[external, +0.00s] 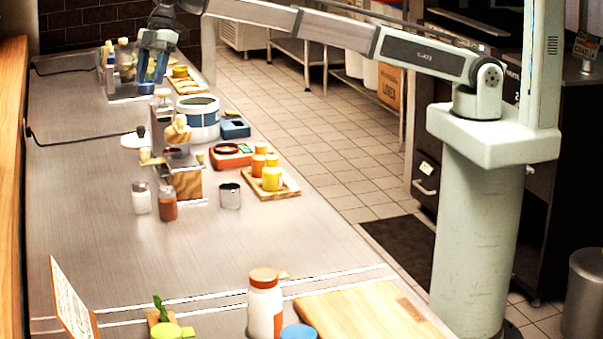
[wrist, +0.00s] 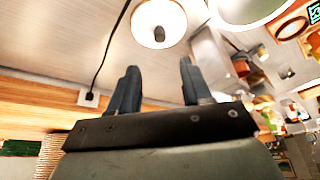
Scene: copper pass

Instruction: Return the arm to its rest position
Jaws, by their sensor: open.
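My gripper (external: 152,68) is at the upper left of the external view, at the end of my outstretched arm, above the far part of the steel counter (external: 85,200). In the wrist view my gripper (wrist: 155,88) shows two dark fingers spread apart with nothing between them. A white round lidded thing (wrist: 158,22) with a dark knob appears beyond the fingertips. In the external view a blue item shows at the fingers; I cannot tell whether it is part of the gripper.
Below and right of the gripper stand a white-and-blue pot (external: 198,118), a blue container (external: 235,128) and a tray with yellow jars (external: 272,178). Shakers (external: 167,203) and a metal cup (external: 230,195) stand nearer. The counter's left part is mostly clear, crossed by black cords.

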